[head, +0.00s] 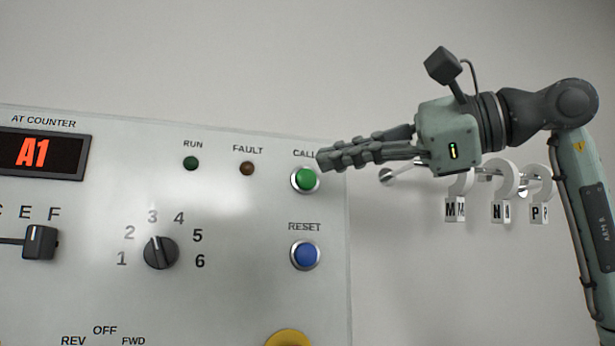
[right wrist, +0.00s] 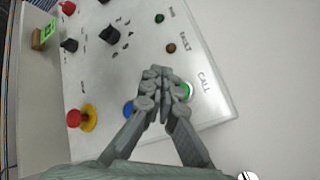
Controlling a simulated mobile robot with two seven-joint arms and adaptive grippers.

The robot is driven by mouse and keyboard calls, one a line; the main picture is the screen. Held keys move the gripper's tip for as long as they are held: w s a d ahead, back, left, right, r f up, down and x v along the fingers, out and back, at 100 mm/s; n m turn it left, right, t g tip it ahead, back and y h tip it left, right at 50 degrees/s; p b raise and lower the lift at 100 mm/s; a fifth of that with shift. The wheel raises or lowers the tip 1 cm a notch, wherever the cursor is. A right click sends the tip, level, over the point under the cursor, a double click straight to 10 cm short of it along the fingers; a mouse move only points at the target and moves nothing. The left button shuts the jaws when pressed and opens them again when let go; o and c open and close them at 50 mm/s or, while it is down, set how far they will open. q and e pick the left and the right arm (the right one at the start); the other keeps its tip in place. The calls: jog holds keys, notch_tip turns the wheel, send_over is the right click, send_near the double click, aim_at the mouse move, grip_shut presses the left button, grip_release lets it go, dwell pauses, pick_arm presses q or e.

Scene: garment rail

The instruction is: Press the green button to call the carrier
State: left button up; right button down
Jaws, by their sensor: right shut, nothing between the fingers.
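The green CALL button (head: 305,180) sits in a silver ring near the upper right of the white panel (head: 100,290). My right gripper (head: 325,158) is shut and empty, reaching in from the right, with its fingertips at the upper right edge of the button in the head view. I cannot tell whether they touch it. In the right wrist view the shut fingers (right wrist: 157,72) point at the panel, and the green button (right wrist: 186,90) is partly hidden beside them. The left gripper is not in view.
A blue RESET button (head: 305,254) sits below CALL. A rotary knob (head: 160,253), a lever (head: 40,243) and a display reading A1 (head: 38,153) are further left. The RUN lamp (head: 190,163) and FAULT lamp (head: 247,168) look dark. Tagged white hooks (head: 502,180) hang behind my right arm.

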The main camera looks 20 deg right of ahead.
aim_at(306, 179)
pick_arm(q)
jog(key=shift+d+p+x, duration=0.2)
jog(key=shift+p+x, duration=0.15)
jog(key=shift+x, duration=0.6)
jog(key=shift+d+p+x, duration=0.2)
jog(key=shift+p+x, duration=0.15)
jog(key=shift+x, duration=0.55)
pick_arm(e)
jog(key=w, duration=0.6)
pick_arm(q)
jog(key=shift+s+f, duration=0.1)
pick_arm(e)
jog(key=shift+a, duration=0.1)
jog(key=shift+w, duration=0.2)
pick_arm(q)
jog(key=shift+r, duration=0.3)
pick_arm(e)
jog(key=shift+w, duration=0.25)
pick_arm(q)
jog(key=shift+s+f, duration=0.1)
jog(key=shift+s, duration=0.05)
